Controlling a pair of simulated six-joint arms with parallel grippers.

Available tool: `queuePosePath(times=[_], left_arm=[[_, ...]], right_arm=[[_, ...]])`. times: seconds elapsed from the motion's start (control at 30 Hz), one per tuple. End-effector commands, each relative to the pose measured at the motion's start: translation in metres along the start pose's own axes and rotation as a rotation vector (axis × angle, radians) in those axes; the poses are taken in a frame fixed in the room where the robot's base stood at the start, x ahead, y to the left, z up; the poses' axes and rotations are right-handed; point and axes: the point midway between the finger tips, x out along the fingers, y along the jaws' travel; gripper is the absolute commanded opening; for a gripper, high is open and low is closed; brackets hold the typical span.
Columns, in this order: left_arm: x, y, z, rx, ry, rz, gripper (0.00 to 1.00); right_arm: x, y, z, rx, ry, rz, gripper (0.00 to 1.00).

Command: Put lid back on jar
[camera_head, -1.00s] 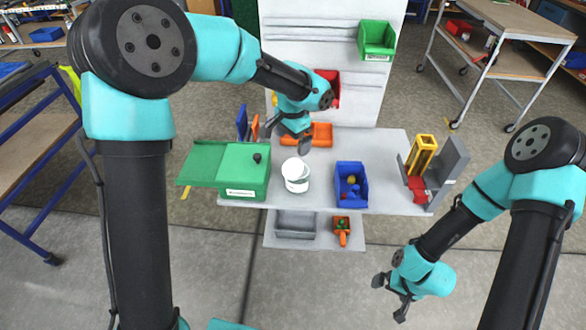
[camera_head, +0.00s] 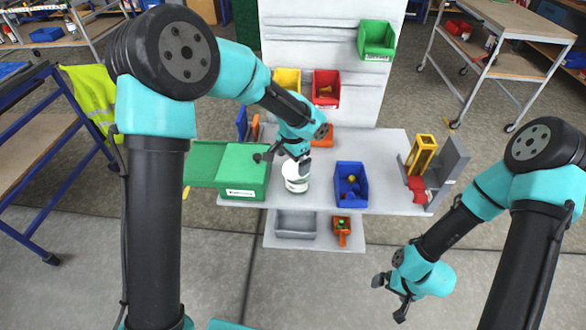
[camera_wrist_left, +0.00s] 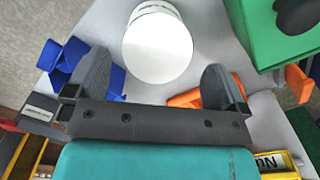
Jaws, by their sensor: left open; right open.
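The white jar (camera_head: 297,185) stands on the light workbench between the green box and the blue bin. Its white round top, which looks like the lid (camera_head: 290,168), is partly hidden by my left gripper (camera_head: 285,160) in the head view. In the left wrist view the white disc (camera_wrist_left: 157,48) lies over the jar, with another rim edge showing behind it; I cannot tell whether it is seated. My left gripper is open and empty, its fingers on either side of the disc and apart from it. My right gripper (camera_head: 390,298) is open and empty, low in front of the bench.
The green box (camera_head: 240,182) with a black knob is close left of the jar. A blue bin (camera_head: 350,185) with small parts is to the right. An orange bin (camera_head: 322,136) is behind. A grey holder (camera_head: 450,172) with a yellow frame stands far right.

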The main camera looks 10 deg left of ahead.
Motion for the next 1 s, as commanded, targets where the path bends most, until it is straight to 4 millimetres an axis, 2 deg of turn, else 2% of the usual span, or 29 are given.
queuePosePath(times=[0.2,0.3,0.77,1.0], left_arm=[[0.031,0.003,0.0,0.0,-0.003,0.001,1.0],[0.037,0.003,0.0,0.0,-0.002,0.0,1.0],[0.038,0.003,0.0,0.0,-0.001,0.0,1.0],[0.038,0.003,0.0,0.0,-0.001,0.0,0.8]], right_arm=[[0.0,0.0,0.0,0.0,0.0,0.0,1.0],[0.0,0.0,0.0,0.0,0.0,0.0,1.0],[0.0,0.0,0.0,0.0,0.0,0.0,1.0],[0.0,0.0,0.0,0.0,0.0,0.0,1.0]])
